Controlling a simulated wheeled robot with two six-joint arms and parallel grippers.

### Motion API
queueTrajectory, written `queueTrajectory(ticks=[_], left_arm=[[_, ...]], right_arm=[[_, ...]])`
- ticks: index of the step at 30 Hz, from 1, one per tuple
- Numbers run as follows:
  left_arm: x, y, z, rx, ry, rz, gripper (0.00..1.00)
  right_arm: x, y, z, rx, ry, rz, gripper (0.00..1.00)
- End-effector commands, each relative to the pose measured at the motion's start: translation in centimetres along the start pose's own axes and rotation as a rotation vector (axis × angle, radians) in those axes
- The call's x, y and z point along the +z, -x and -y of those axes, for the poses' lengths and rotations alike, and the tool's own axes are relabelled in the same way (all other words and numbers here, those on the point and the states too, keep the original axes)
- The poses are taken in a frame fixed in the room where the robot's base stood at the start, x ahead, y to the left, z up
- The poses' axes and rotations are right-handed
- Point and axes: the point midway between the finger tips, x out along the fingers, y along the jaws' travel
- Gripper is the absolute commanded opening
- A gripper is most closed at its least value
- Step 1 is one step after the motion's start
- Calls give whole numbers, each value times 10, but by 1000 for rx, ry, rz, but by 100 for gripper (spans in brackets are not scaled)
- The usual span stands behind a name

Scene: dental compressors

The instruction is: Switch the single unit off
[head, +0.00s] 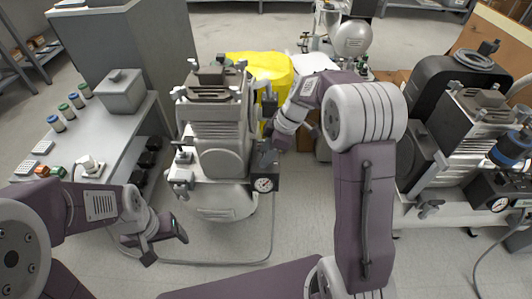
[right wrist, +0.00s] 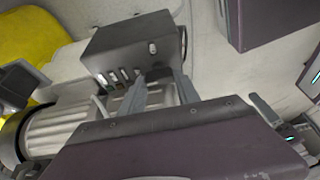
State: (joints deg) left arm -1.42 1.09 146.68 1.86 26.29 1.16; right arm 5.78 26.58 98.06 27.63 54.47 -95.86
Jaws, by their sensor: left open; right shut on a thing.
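The single compressor unit (head: 220,140) stands in the middle of the head view, with a grey ribbed motor and a white tank below. The box also shows in the right wrist view (right wrist: 130,45). My right gripper (head: 267,158) is at the top of that box. In the right wrist view its two grey fingers (right wrist: 160,74) reach the box's edge and are shut on a small part, mostly hidden. My left gripper (head: 166,244) is open and empty, low at the left of the unit.
A bench (head: 120,130) with small jars and a grey box stands at the left. Another larger compressor (head: 450,150) stands at the right. A yellow bag (head: 262,68) lies behind the unit. A hose runs along the floor before it.

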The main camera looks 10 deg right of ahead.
Motion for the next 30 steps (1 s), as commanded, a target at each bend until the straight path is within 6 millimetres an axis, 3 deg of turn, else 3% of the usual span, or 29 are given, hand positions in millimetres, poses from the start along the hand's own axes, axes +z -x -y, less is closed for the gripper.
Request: queueTrajectory(ticks=[14, 15, 17, 26, 30], left_arm=[[0, 0, 0, 0, 0, 0, 76], [0, 0, 0, 0, 0, 0, 76], [0, 0, 0, 0, 0, 0, 76], [0, 1, 0, 0, 0, 0, 76], [-2, 17, 0, 0, 0, 0, 76]], right_arm=[[1, -1, 0, -7, 15, 4, 0], [1, -1, 0, -7, 15, 4, 41], [1, -1, 0, -7, 15, 4, 58], [0, 0, 0, -6, 14, 2, 60], [-2, 22, -1, -3, 13, 2, 60]])
